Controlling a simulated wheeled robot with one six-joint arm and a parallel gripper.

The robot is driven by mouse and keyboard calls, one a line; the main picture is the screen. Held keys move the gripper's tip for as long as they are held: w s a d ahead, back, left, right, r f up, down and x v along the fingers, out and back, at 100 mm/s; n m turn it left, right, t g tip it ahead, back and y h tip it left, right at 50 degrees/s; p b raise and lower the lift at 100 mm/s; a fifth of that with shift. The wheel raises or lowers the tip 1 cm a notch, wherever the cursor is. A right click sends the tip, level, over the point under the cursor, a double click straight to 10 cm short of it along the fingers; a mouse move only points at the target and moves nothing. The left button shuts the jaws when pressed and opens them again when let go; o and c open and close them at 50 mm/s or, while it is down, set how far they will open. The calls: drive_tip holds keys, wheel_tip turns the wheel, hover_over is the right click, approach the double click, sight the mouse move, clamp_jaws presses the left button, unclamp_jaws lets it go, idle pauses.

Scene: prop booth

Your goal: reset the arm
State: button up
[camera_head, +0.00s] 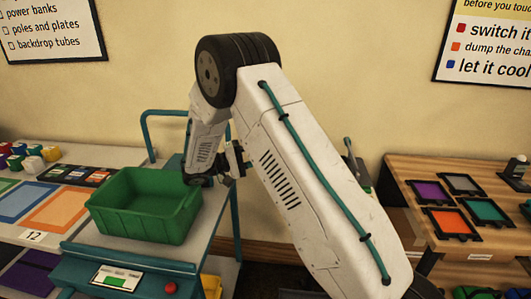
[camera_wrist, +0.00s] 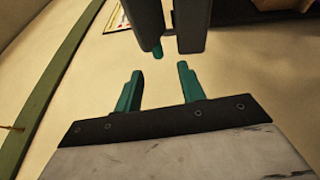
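My arm rises in the middle of the head view and folds back down at the elbow. My gripper (camera_head: 230,162) is a dark shape just right of the green crate's (camera_head: 143,226) right rim; its fingers are too small to tell there. In the wrist view two teal fingers of the gripper (camera_wrist: 158,80) stand apart with nothing between them. The cream wall shows behind them. Dark blocks at the top of that view are cut off, and I cannot tell what they are. The crate looks empty from this side; part of its floor is hidden.
The crate stands on a teal-framed cart (camera_head: 135,272) with a rail behind. At left, a table holds coloured mats (camera_head: 58,208) and several small jars. At right, a wooden table (camera_head: 425,178) holds several coloured framed panels (camera_head: 487,211). Two signs hang on the wall.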

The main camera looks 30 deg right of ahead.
idle(0.4)
drive_tip(key=s+a+r+y, duration=0.1)
drive_tip(key=s+r+y, duration=0.45)
drive_tip(key=s, duration=0.35)
drive_tip(key=s+a+r+y, duration=0.2)
drive_tip(key=s+r+y, duration=0.3)
drive_tip(key=s, duration=0.4)
drive_tip(key=s+a+n+t+y, duration=0.1)
drive_tip(key=s+a+t+y, duration=0.2)
drive_tip(key=s, duration=0.5)
drive_tip(key=s+a+n+t+y, duration=0.2)
drive_tip(key=s+a+t+y, duration=0.2)
drive_tip(key=s+a, duration=0.3)
drive_tip(key=shift+s+r+y, duration=0.35)
drive_tip(key=shift+s+y, duration=0.1)
drive_tip(key=shift+s, duration=0.5)
drive_tip(key=shift+a, duration=0.1)
